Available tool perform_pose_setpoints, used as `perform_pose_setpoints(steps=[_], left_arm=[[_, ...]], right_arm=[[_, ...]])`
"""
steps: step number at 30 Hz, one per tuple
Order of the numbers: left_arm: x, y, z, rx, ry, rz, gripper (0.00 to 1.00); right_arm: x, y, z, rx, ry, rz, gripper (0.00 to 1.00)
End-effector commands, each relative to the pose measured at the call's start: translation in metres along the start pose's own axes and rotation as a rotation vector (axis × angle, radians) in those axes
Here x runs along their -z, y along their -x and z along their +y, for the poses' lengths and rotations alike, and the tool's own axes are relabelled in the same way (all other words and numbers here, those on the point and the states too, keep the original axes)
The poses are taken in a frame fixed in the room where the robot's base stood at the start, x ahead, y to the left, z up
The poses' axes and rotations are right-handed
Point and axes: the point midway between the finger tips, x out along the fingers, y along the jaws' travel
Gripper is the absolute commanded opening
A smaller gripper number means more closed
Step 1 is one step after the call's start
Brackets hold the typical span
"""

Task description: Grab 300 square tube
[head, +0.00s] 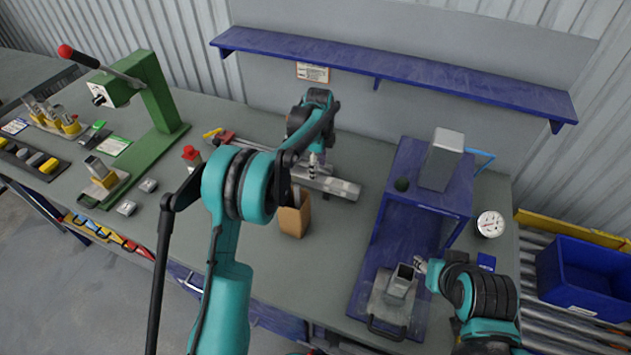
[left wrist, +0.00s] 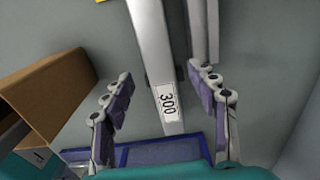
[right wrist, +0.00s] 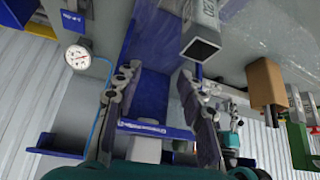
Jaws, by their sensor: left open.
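The 300 square tube (left wrist: 152,55) is a long grey bar with a white label reading 300 near its end. It lies on the table in the left wrist view. My left gripper (left wrist: 160,100) is open above it, with a finger on each side and nothing held. A second grey bar (left wrist: 204,30) lies beside it, close to the right finger. In the head view, grey bars (head: 338,186) show under my left gripper (head: 315,166), partly hidden by the arm. My right gripper (right wrist: 157,95) is open and empty; in the head view it is beside a short upright square tube (head: 403,276).
A blue stand (head: 385,245) carries a grey block (head: 441,160). A round gauge (head: 490,224) lies right of it. A green press (head: 157,105) stands left. A blue shelf (head: 400,68) hangs behind.

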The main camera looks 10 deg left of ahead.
Motion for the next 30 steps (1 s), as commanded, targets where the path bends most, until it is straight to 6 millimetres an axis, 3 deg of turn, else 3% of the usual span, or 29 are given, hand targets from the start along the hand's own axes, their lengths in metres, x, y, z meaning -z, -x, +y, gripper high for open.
perform_pose_setpoints(steps=[12,19,26,30], left_arm=[[-0.009,-0.052,0.002,0.000,0.000,0.000,0.59],[-0.008,-0.053,0.002,0.000,0.001,0.000,0.59],[-0.008,-0.053,0.002,0.000,0.001,0.000,0.00],[-0.008,-0.053,0.002,0.000,0.001,0.000,0.00]], right_arm=[[-0.009,-0.013,0.000,0.000,0.000,0.000,0.40],[-0.009,-0.012,0.000,0.000,0.000,0.000,0.40],[-0.009,-0.012,0.000,0.000,0.000,0.000,0.40],[-0.009,-0.012,0.000,0.000,0.000,0.000,0.40]])
